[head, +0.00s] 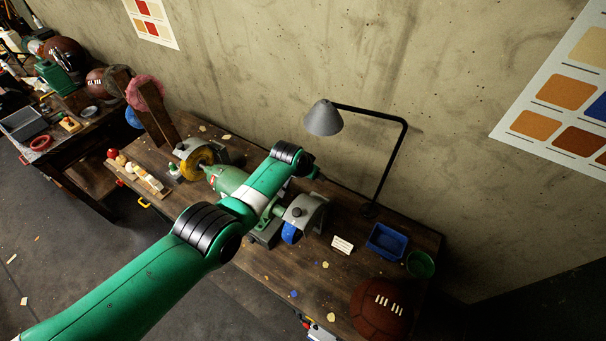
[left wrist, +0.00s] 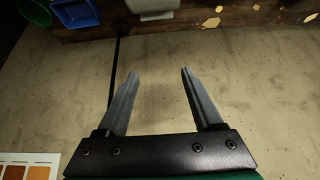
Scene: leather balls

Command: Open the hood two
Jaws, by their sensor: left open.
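A green bench machine (head: 226,180) stands on the wooden workbench with a wheel at each end. The left wheel (head: 197,166) is yellow, with a grey hood (head: 187,147) over it. The right wheel (head: 290,234) is blue, under a second grey hood (head: 304,211) with a dark knob. I cannot tell whether either hood is raised. My green left arm crosses in front of the machine and hides its middle. My left gripper (left wrist: 157,72) is open and empty in the left wrist view, with only wall between its fingertips. My right gripper is not seen.
A desk lamp (head: 324,118) with a black pole stands behind the machine. A blue bin (head: 387,241), green bowl (head: 420,264), white card (head: 342,245) and brown leather ball (head: 379,309) are on the right of the bench. The concrete wall (head: 250,75) is close behind.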

